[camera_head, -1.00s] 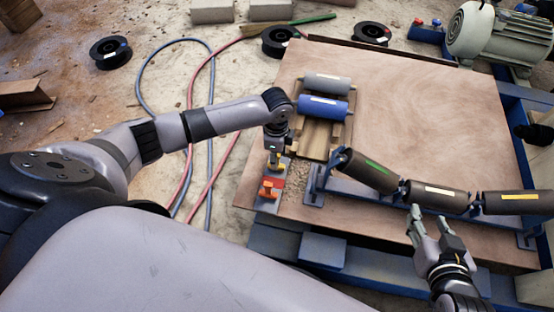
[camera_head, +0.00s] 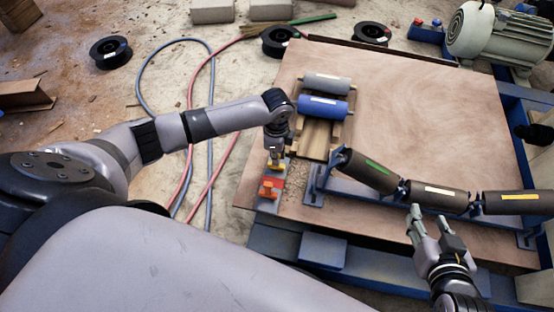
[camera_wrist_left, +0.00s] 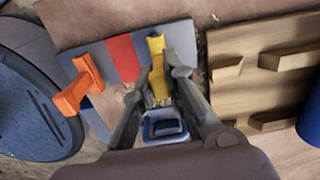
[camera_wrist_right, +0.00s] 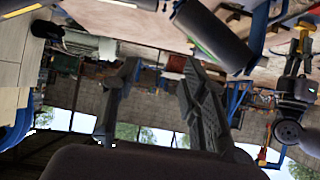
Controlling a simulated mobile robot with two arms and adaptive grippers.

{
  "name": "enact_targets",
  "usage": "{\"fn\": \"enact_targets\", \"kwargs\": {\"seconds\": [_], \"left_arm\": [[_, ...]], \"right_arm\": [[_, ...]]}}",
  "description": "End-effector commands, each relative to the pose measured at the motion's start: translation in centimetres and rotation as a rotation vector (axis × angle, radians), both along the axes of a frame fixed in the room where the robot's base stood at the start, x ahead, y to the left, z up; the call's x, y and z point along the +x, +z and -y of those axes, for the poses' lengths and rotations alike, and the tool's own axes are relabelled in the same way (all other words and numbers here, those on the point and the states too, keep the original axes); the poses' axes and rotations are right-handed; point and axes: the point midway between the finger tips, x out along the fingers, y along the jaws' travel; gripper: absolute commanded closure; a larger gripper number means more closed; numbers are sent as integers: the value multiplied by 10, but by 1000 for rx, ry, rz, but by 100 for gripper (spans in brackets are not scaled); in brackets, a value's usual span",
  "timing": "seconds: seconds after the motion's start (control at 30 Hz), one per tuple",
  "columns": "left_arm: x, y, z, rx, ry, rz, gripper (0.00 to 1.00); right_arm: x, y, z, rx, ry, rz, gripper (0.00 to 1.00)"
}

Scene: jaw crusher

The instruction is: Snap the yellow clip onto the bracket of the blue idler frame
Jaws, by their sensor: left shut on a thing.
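The yellow clip (camera_wrist_left: 157,68) stands on the grey end of a small grey-and-red plate (camera_wrist_left: 122,58). My left gripper (camera_head: 275,158) is over that plate, and its fingers are on the yellow clip; in the left wrist view the fingertips (camera_wrist_left: 160,80) flank it. In the head view the clip is mostly hidden by the fingers. The blue idler frame (camera_head: 360,196) carries three dark rollers at right of the plate; its left bracket (camera_head: 316,184) stands apart from my left gripper. My right gripper (camera_head: 432,222) is open and empty in front of the middle roller.
An orange clip (camera_head: 270,187) stands on the same plate. A wooden cradle (camera_head: 316,138) with a blue roller (camera_head: 323,107) and a grey roller (camera_head: 326,84) lies behind. The wooden board (camera_head: 430,110) is clear at the back right. Hoses (camera_head: 190,120) lie on the floor at left.

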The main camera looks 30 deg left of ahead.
Motion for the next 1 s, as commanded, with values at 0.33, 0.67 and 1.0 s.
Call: {"fn": "enact_targets", "kwargs": {"seconds": [0.33, 0.67, 1.0], "left_arm": [[0, 0, 0, 0, 0, 0, 100], [0, 3, 0, 0, 0, 0, 100], [0, 5, 0, 0, 0, 0, 100]], "right_arm": [[-1, 0, 0, 0, 2, -4, 60], [-9, -8, 3, -14, -3, -59, 60], [-18, -16, 7, -28, -8, -122, 60]]}}
